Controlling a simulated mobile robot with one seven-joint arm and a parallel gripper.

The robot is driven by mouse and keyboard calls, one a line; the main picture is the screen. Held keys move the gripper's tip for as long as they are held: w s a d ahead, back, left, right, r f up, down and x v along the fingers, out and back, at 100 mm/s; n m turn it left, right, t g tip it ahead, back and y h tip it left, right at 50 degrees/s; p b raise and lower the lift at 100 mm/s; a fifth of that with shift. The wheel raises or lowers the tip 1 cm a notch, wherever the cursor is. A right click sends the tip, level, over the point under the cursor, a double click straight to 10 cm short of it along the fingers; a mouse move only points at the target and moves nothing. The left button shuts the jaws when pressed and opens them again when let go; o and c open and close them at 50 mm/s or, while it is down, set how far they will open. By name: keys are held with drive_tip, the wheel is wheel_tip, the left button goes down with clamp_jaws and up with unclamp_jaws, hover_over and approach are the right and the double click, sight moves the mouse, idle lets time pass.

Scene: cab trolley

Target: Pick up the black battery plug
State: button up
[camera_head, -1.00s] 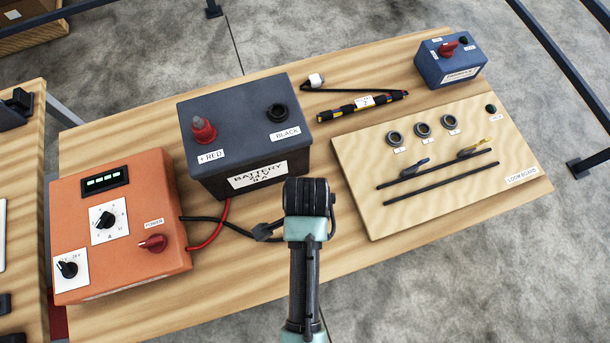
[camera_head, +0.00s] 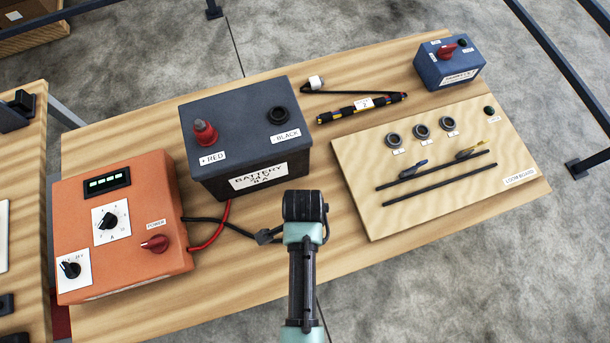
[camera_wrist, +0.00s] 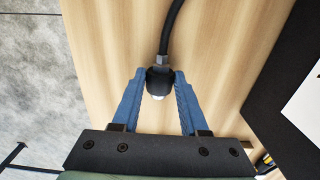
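The black battery plug (camera_wrist: 158,82) is in the wrist view, a dark rounded end with a pale tip turned towards the camera. Its black cable (camera_wrist: 170,28) runs off the top of that view. The two blue fingers of my gripper (camera_wrist: 160,75) stand on either side of the plug, and it fills the gap between their tips. In the head view my wrist (camera_head: 303,207) is in front of the battery (camera_head: 240,125) and hides most of the fingers. The black cable (camera_head: 225,225) shows there, running towards my gripper. The wooden tabletop lies below the plug.
An orange charger (camera_head: 125,230) stands at the left, with a red cable (camera_head: 215,232) to the battery. A loom board (camera_head: 430,205) lies at the right, a blue box (camera_head: 450,70) at the back right.

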clamp_jaws()
wheel_tip(320, 180, up, 10)
drive_tip(key=shift+b, duration=0.35)
